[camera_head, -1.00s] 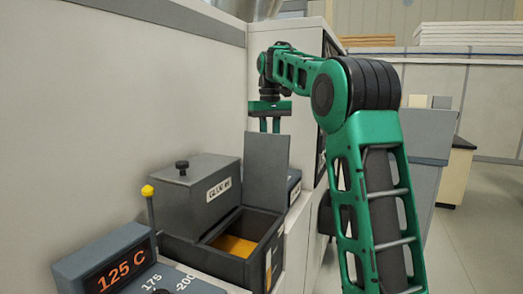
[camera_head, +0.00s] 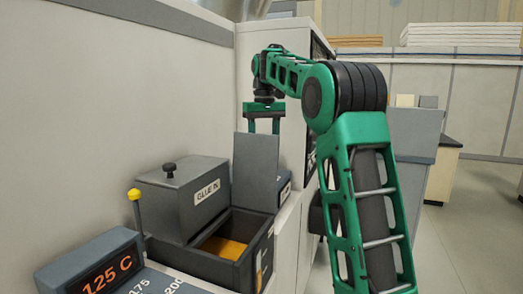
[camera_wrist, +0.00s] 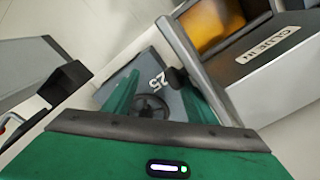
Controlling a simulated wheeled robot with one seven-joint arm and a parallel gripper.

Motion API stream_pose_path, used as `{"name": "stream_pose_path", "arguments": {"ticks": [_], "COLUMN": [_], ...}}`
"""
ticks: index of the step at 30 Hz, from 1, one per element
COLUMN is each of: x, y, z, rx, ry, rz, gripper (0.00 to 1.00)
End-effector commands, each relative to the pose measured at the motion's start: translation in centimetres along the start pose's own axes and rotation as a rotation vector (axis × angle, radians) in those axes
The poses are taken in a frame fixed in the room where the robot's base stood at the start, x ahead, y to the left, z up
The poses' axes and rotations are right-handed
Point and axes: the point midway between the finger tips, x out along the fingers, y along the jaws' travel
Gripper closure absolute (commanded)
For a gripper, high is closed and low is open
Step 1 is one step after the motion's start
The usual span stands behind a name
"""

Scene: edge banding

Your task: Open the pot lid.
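The glue pot (camera_head: 218,262) is a dark open box with orange glue (camera_head: 224,247) inside. Its lid (camera_head: 256,172) is a flat grey panel standing upright at the back of the pot opening. In the wrist view the lid (camera_wrist: 190,58) shows nearly edge-on, with a black knob (camera_wrist: 177,80) on its side. My gripper (camera_head: 264,124) points down behind the lid's top edge, and the lid hides its fingertips in the head view. In the wrist view my gripper (camera_wrist: 160,90) has its green fingers spread apart with nothing visibly held between them.
A grey GLUE IN box (camera_head: 185,198) with a black knob on top stands left of the opening. A yellow-tipped lever (camera_head: 135,195) and a 125 C display (camera_head: 98,268) are at the lower left. A pale wall runs along the left, and a white cabinet (camera_head: 300,60) stands behind my gripper.

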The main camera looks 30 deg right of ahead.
Motion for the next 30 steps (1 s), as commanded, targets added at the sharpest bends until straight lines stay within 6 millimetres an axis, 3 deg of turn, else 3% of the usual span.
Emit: {"name": "stream_pose_path", "arguments": {"ticks": [2, 16, 30], "x": [0.8, -0.1, -5.7], "y": [0.3, 0.0, -0.4], "z": [-0.2, 0.1, -0.2], "rx": [0.006, -0.002, -0.006], "ry": [-0.011, -0.005, -0.005], "rz": [-0.001, -0.001, 0.000], "gripper": [0.55, 0.55, 0.55]}}
